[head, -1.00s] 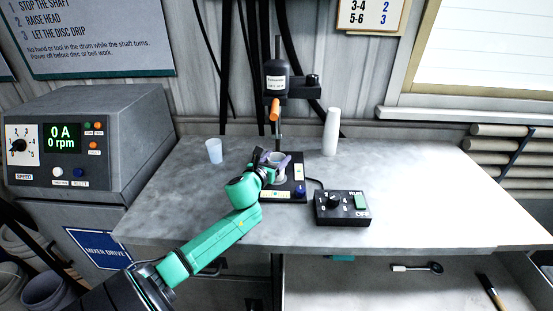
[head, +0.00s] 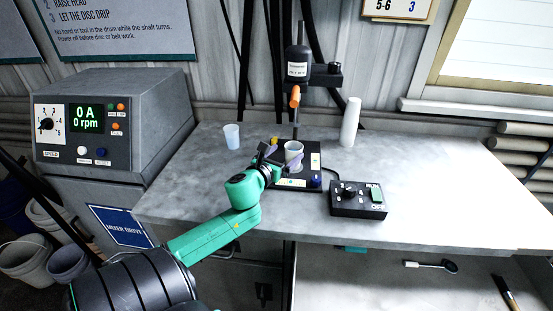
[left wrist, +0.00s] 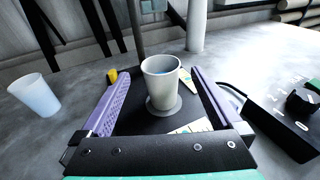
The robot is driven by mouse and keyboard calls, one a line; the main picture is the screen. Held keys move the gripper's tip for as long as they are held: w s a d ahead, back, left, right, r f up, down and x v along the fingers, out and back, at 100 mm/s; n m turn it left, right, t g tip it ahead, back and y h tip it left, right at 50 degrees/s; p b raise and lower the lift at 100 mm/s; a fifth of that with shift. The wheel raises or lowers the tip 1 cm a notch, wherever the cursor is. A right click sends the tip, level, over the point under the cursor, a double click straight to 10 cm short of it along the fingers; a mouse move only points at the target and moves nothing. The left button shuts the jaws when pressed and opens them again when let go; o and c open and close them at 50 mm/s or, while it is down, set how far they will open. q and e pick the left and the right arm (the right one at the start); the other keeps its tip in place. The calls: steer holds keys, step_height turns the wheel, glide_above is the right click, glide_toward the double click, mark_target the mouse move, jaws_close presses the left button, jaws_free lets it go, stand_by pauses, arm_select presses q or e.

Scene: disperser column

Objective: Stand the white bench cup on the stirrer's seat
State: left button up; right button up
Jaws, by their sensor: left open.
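The white bench cup (head: 293,152) stands upright on the stirrer's black base, below the stirrer head (head: 298,72). In the left wrist view the cup (left wrist: 161,80) rests on a round grey seat (left wrist: 164,107), whose rim shows around the cup's foot. My left gripper (head: 279,160) is open, with its purple fingers on either side of the cup. In the left wrist view the left gripper (left wrist: 160,100) shows a gap between each finger and the cup. My right gripper is not in view.
A translucent cup (head: 232,136) stands left of the stirrer. A white cylinder (head: 350,122) stands behind it to the right. A control box (head: 358,199) with a cable sits right of the base. The bench's right side is clear.

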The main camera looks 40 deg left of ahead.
arm_select(q)
steer(key=v, duration=0.5)
steer(key=shift+s+d, duration=0.1)
steer(key=shift+s, duration=0.25)
steer(key=shift+r, duration=0.1)
